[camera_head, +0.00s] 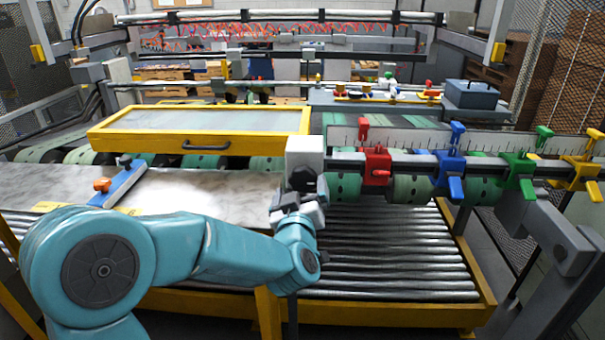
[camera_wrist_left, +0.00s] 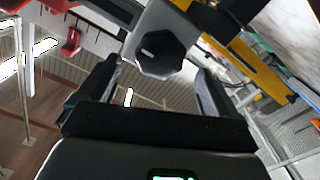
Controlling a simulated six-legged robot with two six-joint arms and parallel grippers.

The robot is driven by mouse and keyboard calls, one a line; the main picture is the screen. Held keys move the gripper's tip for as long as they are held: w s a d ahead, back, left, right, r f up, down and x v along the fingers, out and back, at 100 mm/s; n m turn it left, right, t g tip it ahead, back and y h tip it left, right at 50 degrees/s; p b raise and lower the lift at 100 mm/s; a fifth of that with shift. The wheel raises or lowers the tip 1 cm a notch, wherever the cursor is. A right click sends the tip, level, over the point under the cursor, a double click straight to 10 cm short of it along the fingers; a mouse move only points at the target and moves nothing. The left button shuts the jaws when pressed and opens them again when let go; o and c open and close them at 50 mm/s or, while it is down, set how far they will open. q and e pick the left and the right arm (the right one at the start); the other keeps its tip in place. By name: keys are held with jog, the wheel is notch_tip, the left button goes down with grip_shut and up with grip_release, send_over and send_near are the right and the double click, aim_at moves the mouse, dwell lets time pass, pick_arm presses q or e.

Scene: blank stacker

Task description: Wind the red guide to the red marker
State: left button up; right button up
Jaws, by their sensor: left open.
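The red guide (camera_head: 376,168) sits on the dark horizontal rail, just right of the pale end block (camera_head: 305,155). The red marker (camera_head: 363,127) stands on the scale behind it, slightly left of the guide's middle. A black knob (camera_head: 303,181) is on the front of the end block; in the left wrist view the knob (camera_wrist_left: 160,55) lies ahead between my fingertips. My left gripper (camera_head: 298,205) is open just below and in front of the knob, its fingers (camera_wrist_left: 158,72) apart either side of it with no contact visible. A red part (camera_wrist_left: 71,43) shows at upper left there. My right gripper is not seen.
Blue (camera_head: 448,168), green (camera_head: 518,170) and yellow (camera_head: 580,172) guides stand farther right on the rail. Rollers (camera_head: 395,262) lie below. A yellow-framed window (camera_head: 205,108) is at the back left. A blue lever with an orange knob (camera_head: 102,185) lies on the left sheet.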

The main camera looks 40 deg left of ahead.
aim_at(302, 181)
pick_arm(q)
jog(key=p+x, duration=0.1)
jog(key=x, duration=0.3)
jog(key=shift+w+a+r, duration=0.1)
jog(key=shift+w+a, duration=0.3)
jog(key=shift+w, duration=0.2)
jog(key=c, duration=1)
jog(key=shift+f+b, duration=0.2)
jog(key=shift+b, duration=0.25)
jog(key=n+b, duration=0.3)
jog(key=b, duration=0.1)
jog(key=n+b, duration=0.3)
jog(key=b, duration=0.1)
jog(key=shift+s+f+b, duration=0.1)
jog(key=shift+f+b, duration=0.1)
jog(key=shift+b, duration=0.1)
jog(key=shift+r+n+b, duration=0.15)
jog(key=shift+n+b, duration=1.35)
jog(key=shift+n, duration=0.2)
